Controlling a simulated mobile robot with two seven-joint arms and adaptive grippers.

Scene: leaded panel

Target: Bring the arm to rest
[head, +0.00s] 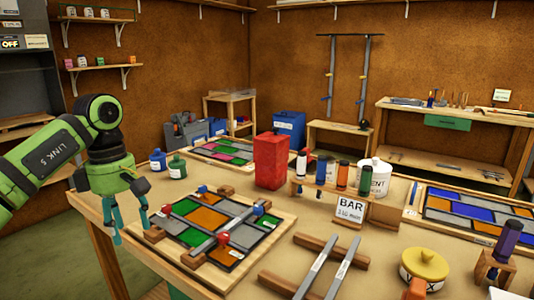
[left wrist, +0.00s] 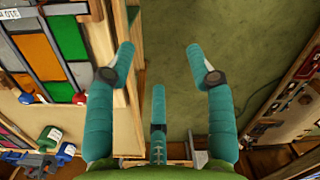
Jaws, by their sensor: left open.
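My left arm comes in from the left in the head view. My left gripper (head: 130,226) points down at the left edge of the workbench (head: 100,206), beside the near leaded panel (head: 212,226). In the left wrist view the gripper (left wrist: 160,65) has its teal fingers spread, with nothing between them. Green floor (left wrist: 172,30) shows past the fingers, and the bench edge runs along the left. My right gripper is not in either view.
Blue (head: 158,160) and green bottles stand behind the gripper. Two metal bars lie on wooden rests in front, near a yellow-lidded pot (head: 425,265). The floor left of the bench is clear.

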